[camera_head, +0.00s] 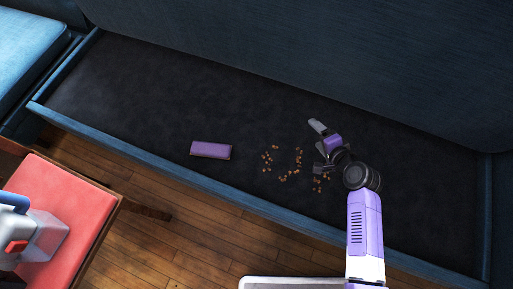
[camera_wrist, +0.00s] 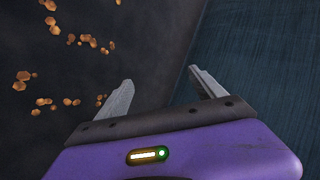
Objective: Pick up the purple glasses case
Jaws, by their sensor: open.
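The purple glasses case (camera_head: 211,150) lies flat on the dark seat of the blue sofa, left of the middle in the head view. It is a long, narrow box shape. My gripper (camera_head: 316,147) is over the right part of the seat, well to the right of the case and apart from it. In the wrist view my gripper (camera_wrist: 160,88) shows two spread fingers with nothing between them. The case is not in the wrist view.
Several small orange-brown bits (camera_head: 283,177) lie scattered on the seat (camera_head: 110,85) between the case and my gripper; they also show in the wrist view (camera_wrist: 75,40). The sofa's backrest (camera_head: 350,60) rises behind.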

